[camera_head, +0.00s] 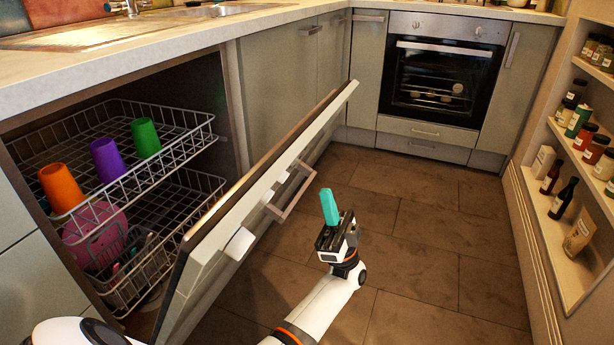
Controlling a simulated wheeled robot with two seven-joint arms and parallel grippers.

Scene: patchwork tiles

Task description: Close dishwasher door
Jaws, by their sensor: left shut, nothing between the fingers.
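The dishwasher door (207,262) stands partly open and tilted, swung out from the counter at the left. Its bar handle (290,192) is on the outer side, facing the floor area. My left gripper (329,206) has teal fingers that are shut and empty. It is just right of the door handle and apart from it, in front of the door's outer side. My right gripper is not in view.
Wire racks (190,140) in the dishwasher hold orange (60,187), purple (106,160) and green (145,138) cups. An oven (440,80) is at the back. A shelf of jars and bottles (562,198) lines the right. The tiled floor (430,235) between is clear.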

